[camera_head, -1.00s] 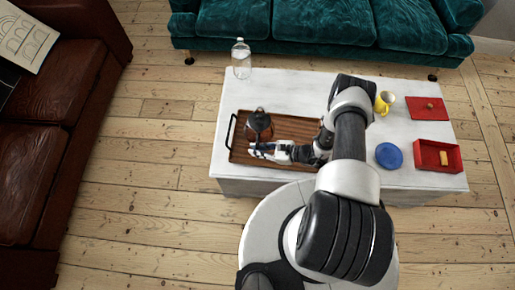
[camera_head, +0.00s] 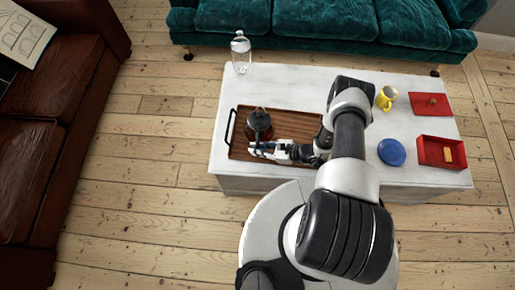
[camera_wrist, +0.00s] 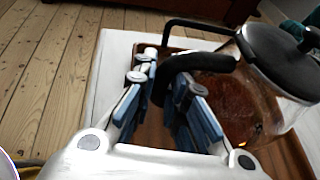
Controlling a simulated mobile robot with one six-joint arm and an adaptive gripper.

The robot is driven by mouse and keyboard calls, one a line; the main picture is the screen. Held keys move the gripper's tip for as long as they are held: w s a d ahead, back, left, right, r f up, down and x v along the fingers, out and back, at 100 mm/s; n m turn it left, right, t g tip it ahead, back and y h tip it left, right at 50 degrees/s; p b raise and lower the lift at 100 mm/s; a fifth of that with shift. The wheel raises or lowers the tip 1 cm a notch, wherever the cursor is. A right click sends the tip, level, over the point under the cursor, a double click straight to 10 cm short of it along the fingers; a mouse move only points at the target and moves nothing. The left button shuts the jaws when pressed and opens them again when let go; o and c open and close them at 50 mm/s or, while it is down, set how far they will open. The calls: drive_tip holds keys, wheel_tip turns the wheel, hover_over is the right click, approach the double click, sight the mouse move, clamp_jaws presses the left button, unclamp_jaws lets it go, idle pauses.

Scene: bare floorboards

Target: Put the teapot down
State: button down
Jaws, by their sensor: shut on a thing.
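The teapot (camera_head: 259,125) is dark-lidded glass with brown-red content, and it appears over the left part of the wooden tray (camera_head: 290,118) on the white table. In the wrist view the teapot (camera_wrist: 262,100) is at the right, with its black handle reaching left between the fingers. My gripper (camera_head: 256,150) is at the front side of the teapot; in the wrist view its blue-padded fingers (camera_wrist: 172,85) are shut on the black handle. The teapot looks roughly upright. Its base is partly hidden, so I cannot tell whether it touches the tray.
A glass bottle (camera_head: 241,52) stands at the table's back left. A yellow mug (camera_head: 386,98), a blue plate (camera_head: 391,152), an open red box (camera_head: 424,161) and its red lid (camera_head: 420,104) are on the right. The tray's black handle (camera_head: 229,127) rises at its left end.

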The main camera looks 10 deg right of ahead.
drive_tip(key=shift+f+b, duration=0.35)
drive_tip(key=shift+f, duration=0.05)
drive_tip(key=c, duration=1.5)
unclamp_jaws()
drive_tip(key=shift+c, duration=0.2)
drive_tip(key=shift+f, duration=0.1)
drive_tip(key=v, duration=1.2)
drive_tip(key=w+r+n+g, duration=0.2)
drive_tip(key=r+n, duration=0.1)
drive_tip(key=r, duration=0.4)
drive_tip(key=w+r+n+g, duration=0.2)
drive_tip(key=w+r+n, duration=0.1)
drive_tip(key=r, duration=0.5)
drive_tip(key=s+a+r+n+g+h, duration=0.1)
drive_tip(key=s+a+r+n+h, duration=0.2)
drive_tip(key=r, duration=0.6)
drive_tip(key=s+a+r+n+g+h, duration=0.15)
drive_tip(key=r+n, duration=0.35)
drive_tip(key=r, duration=0.5)
drive_tip(key=s+a+r+n+h, duration=0.2)
drive_tip(key=s+r+n+h, duration=0.15)
drive_tip(key=r, duration=0.55)
drive_tip(key=s+r+n+t+h, duration=0.3)
drive_tip(key=s+r+n, duration=0.3)
drive_tip(key=s+r, duration=0.2)
drive_tip(key=shift+s+t+h, duration=0.4)
drive_tip(key=shift+s+t, duration=0.2)
drive_tip(key=shift+t, duration=0.15)
